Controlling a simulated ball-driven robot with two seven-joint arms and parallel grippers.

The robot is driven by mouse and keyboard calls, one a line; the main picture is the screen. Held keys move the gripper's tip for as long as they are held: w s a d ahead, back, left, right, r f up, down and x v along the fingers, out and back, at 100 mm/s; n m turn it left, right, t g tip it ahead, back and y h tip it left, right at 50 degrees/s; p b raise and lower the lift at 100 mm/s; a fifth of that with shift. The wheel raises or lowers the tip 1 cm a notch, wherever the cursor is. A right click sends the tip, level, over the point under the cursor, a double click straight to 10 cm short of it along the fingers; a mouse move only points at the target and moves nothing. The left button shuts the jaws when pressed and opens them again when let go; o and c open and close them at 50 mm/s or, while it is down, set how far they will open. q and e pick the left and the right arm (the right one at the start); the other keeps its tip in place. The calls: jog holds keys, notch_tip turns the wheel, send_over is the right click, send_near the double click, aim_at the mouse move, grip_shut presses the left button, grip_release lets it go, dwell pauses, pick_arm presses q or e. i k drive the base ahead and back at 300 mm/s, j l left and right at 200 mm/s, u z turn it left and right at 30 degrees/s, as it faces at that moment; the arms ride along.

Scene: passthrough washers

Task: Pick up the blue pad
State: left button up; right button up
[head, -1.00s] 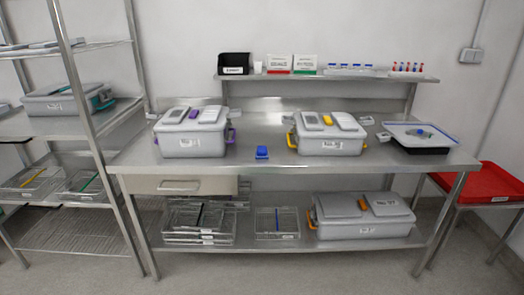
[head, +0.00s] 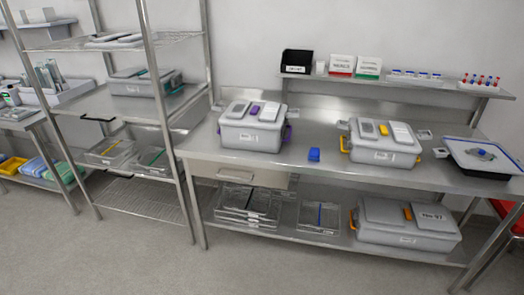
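A small blue pad (head: 314,154) lies on the steel table (head: 300,173), near its front edge. It sits between two grey lidded boxes, apart from both. The box to its left (head: 252,128) has purple latches. The box to its right (head: 382,143) has yellow latches. Neither of my grippers shows in the head view.
A wire shelf rack (head: 150,120) stands left of the table. A tray with a blue rim (head: 459,147) lies at the table's right end. A lower shelf holds wire baskets (head: 248,206) and a large grey box (head: 405,222). The floor (head: 130,255) in front is clear.

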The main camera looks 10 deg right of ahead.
aim_at(313, 154)
jog(key=l+u, duration=0.8)
jog(key=l, duration=0.25)
jog(key=l+u, duration=0.4)
jog(key=l, duration=0.15)
